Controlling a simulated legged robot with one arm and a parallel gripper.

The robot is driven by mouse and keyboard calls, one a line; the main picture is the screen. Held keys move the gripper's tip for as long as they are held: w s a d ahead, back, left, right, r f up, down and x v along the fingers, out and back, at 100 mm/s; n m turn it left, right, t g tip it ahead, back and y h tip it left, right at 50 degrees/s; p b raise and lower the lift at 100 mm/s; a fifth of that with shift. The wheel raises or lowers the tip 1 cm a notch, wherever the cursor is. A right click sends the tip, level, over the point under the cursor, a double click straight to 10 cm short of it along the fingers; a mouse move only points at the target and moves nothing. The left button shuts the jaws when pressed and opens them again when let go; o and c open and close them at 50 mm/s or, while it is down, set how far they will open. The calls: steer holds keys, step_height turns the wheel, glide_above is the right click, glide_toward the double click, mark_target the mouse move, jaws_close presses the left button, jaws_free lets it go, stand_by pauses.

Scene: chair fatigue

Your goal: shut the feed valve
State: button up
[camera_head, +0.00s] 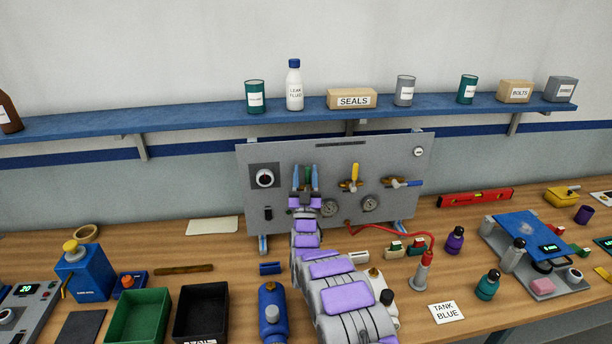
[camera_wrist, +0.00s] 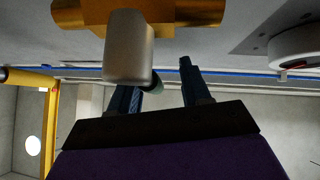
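The grey valve panel (camera_head: 275,215) stands upright at the back of the bench. Three lever valves sit in a row on it: one with a green lever (camera_head: 308,176), one with a yellow lever (camera_head: 354,170) pointing up, and one with a blue lever (camera_head: 404,183) lying sideways. No readable label shows which is the feed valve. My gripper (camera_head: 306,178) is at the green lever, its fingers on either side. In the wrist view my gripper (camera_wrist: 160,85) is open; the green tip (camera_wrist: 156,84) is between the fingers, closer to the left one. The brass valve body (camera_wrist: 185,12) is beyond.
A red hose (camera_head: 405,231) runs from the panel to the bench. A blue shelf (camera_head: 200,119) with containers hangs above. Bins and bottles crowd the bench.

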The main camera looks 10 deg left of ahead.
steer(key=shift+d, duration=0.15)
steer(key=shift+s+d+f, duration=0.1)
steer(key=shift+s+f, duration=0.3)
steer(key=shift+f, duration=0.1)
steer(key=v, duration=0.6)
steer(key=shift+a, duration=0.25)
steer(key=shift+s+f, duration=0.2)
